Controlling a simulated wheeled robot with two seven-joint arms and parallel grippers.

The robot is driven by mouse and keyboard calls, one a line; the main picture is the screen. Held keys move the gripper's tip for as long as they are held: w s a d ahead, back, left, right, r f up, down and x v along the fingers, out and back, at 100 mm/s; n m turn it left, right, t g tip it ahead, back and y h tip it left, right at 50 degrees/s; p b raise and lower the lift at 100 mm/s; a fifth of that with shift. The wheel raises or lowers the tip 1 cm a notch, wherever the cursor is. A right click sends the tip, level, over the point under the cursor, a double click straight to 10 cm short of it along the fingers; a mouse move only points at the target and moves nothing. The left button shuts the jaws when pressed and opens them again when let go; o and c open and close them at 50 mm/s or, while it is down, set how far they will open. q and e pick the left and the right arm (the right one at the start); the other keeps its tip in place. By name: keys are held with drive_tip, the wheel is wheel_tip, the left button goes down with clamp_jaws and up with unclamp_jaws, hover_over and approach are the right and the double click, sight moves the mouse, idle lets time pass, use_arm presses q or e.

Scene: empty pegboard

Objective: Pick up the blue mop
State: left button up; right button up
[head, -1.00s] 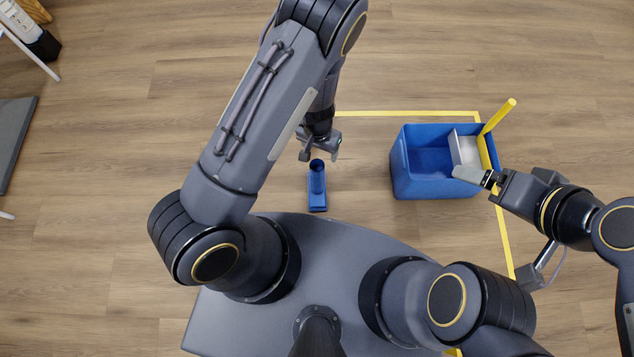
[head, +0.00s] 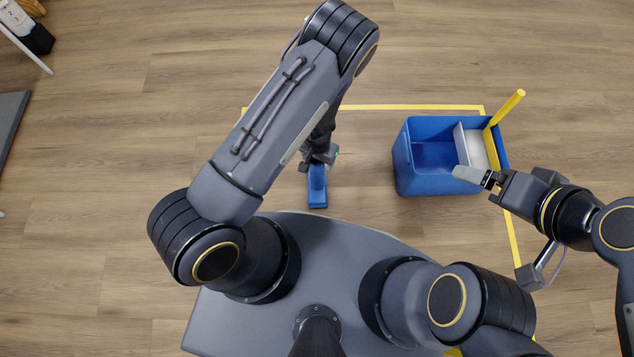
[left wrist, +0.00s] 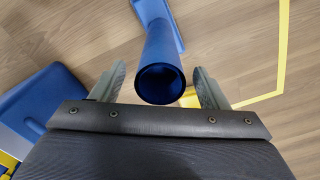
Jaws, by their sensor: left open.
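The blue mop (head: 318,188) stands on the floor just in front of my base, with a flat blue foot and a round hollow handle. In the left wrist view the handle's open end (left wrist: 160,84) faces the camera. My left gripper (head: 320,157) is open at the top of the handle. In the left wrist view its two fingers (left wrist: 158,70) lie on either side of the handle, with gaps showing beside it. My right gripper (head: 472,176) is over the right part of the blue bucket (head: 420,185); its finger gap cannot be made out.
The bucket has a grey divider (head: 477,147) and a yellow handle (head: 507,108) rising at its right side. Yellow tape (head: 400,107) marks the wooden floor. A grey panel (head: 10,125) lies at the far left. Floor left of the mop is clear.

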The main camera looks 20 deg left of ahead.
use_arm(q)
clamp_jaws()
idle(0.3)
